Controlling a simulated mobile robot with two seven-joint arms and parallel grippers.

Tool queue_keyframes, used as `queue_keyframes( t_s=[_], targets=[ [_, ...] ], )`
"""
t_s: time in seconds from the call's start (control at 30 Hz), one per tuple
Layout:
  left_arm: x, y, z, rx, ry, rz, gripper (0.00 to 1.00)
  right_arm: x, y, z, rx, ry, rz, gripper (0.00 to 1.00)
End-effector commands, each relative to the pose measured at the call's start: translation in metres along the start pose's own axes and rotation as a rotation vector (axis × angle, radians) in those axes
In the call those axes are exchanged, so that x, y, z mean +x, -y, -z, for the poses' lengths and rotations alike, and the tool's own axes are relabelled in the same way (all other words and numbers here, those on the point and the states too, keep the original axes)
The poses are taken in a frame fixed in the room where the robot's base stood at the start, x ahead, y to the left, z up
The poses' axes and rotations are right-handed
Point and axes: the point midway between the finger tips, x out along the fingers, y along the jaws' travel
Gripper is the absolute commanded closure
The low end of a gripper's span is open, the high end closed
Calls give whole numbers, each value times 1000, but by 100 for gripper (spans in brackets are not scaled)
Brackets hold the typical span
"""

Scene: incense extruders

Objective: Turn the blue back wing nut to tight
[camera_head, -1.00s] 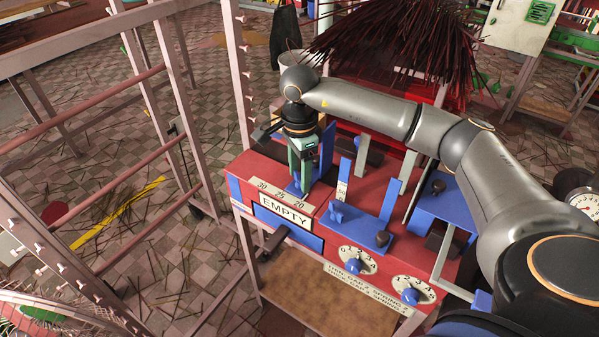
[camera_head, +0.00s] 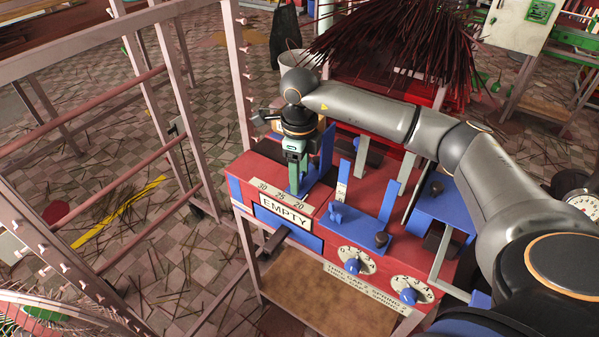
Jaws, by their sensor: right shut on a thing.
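My right gripper (camera_head: 297,188) points down at the back left of the red extruder's top (camera_head: 362,192), behind the scale marked 30, 25, 20. Its greenish fingers are shut, and what they grip is hidden between them; by its place this is the blue back wing nut. A blue upright plate (camera_head: 327,150) stands just right of the gripper. My left gripper is out of view.
An "EMPTY" sign (camera_head: 286,214) and two numbered dials (camera_head: 357,260) are on the front face. Blue upright plates (camera_head: 389,202) and a dark knob (camera_head: 382,239) stand right of the gripper. A pink metal rack (camera_head: 240,90) rises close on the left. Dark red sticks (camera_head: 400,45) fan out behind.

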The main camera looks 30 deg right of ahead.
Motion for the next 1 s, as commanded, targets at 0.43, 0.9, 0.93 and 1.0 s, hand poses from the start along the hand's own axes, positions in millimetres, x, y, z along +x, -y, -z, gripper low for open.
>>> queue_keyframes(
  t_s=[0.43,0.9,0.93,1.0],
  targets=[
    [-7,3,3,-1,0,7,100,-2,0,0,424,0,0,98],
    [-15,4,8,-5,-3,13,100,-2,0,0,871,1,0,98],
    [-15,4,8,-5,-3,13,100,-2,0,0,900,1,0,98],
    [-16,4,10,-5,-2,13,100,-2,0,0,966,1,0,98]
  ],
)
